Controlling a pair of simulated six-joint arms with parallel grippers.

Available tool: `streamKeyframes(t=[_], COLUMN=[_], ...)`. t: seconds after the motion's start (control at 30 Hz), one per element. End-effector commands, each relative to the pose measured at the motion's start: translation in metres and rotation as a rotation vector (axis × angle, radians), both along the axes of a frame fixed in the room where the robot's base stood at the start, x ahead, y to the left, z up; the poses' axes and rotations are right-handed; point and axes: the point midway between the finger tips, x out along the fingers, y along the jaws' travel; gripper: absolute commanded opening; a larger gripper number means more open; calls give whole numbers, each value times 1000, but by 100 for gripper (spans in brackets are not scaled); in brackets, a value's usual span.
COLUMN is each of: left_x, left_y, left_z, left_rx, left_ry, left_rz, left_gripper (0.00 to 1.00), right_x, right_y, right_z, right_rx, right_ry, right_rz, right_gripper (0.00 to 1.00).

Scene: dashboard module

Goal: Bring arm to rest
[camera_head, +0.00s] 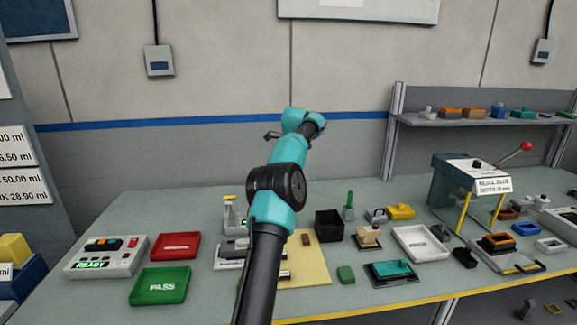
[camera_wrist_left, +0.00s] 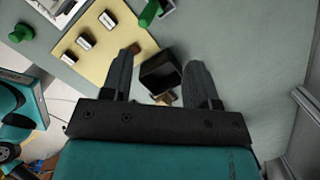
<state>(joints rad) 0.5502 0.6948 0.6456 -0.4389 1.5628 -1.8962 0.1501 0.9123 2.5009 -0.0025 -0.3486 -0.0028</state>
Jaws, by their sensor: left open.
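My left arm reaches up from the bottom middle of the head view, raised over the workbench (camera_head: 205,205). My left gripper (camera_wrist_left: 162,60) is open, its two dark fingers apart with nothing held between them. In the head view the gripper is mostly hidden by the arm; a small dark part shows left of the raised end. In the left wrist view the fingers point towards the bench, with a black bin (camera_wrist_left: 160,76) and a small tan piece (camera_wrist_left: 163,98) beyond them. My right gripper is not in view.
On the bench are a red tray (camera_head: 176,246), a green PASS tray (camera_head: 160,286), a READY box (camera_head: 106,259), a yellow mat (camera_head: 313,268), a white tray (camera_head: 420,243) and a press with a red-knobbed lever (camera_head: 526,146). A shelf (camera_head: 480,119) stands at the back right. Space above the bench is clear.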

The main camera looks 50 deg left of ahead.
Motion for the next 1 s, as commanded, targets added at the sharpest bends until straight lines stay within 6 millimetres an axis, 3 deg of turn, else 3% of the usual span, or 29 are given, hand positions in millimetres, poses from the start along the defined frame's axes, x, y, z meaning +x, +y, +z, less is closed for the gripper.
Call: streamKeyframes(t=[0.27,0.37,0.47,0.67,0.8,1.0], left_x=[2,13,37,111,160,214], left_y=[-2,-10,-29,-103,-170,-276], left_z=[-1,-6,-15,-44,-63,-87], left_rx=[-1,-6,-17,-74,-136,-248], left_ry=[-2,-21,-62,-202,-307,-437], left_rz=[-2,-10,-25,-57,-61,-42], left_gripper=[55,55,55,55,55,55], right_x=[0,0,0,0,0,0], right_y=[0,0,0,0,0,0], right_z=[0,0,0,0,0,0], right_rx=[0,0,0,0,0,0], right_ry=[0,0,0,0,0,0], right_rz=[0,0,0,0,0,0], right_gripper=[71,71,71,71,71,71])
